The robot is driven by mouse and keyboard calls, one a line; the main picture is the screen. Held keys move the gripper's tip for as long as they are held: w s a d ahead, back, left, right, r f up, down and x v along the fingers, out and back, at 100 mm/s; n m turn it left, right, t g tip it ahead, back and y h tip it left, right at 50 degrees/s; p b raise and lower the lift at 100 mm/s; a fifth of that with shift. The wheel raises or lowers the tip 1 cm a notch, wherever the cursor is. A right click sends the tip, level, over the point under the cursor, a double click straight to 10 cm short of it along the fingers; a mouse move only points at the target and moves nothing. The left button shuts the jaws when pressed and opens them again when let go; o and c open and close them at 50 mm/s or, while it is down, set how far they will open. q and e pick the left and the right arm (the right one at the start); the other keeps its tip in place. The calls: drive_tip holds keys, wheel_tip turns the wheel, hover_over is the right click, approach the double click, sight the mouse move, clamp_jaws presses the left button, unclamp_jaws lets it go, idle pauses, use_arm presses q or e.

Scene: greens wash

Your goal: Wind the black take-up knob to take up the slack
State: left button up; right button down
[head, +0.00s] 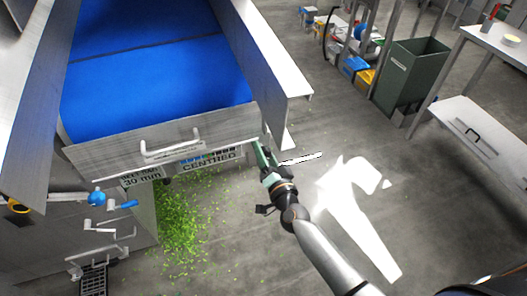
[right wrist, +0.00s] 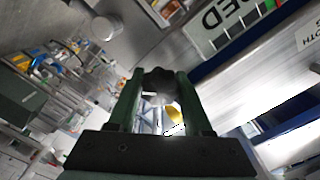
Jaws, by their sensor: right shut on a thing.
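In the right wrist view the black take-up knob (right wrist: 158,80) sits between the fingertips of my right gripper (right wrist: 160,88), which is shut on it. In the head view my right gripper (head: 265,160) is at the right front corner of the blue-belted conveyor (head: 160,85). The knob is hidden there, or too small to make out. My left gripper is not in view.
A metal front panel with a handle (head: 172,151) closes the conveyor's end. Green scraps (head: 180,225) lie on the floor below. A blue ball-ended lever (head: 96,198) is at left. A green bin (head: 409,72) and steel tables (head: 475,135) stand right.

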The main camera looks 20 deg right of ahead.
drive_tip(key=m, duration=0.4)
drive_tip(key=shift+f+m+b, duration=0.1)
drive_tip(key=shift+m+b, duration=0.2)
drive_tip(key=shift+b, duration=0.1)
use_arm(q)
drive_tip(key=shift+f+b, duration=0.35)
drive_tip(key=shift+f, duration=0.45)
use_arm(e)
drive_tip(key=shift+m, duration=1.7)
drive_tip(key=shift+c, duration=1.6)
unclamp_jaws()
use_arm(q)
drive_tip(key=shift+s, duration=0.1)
use_arm(e)
drive_tip(key=shift+s, duration=0.1)
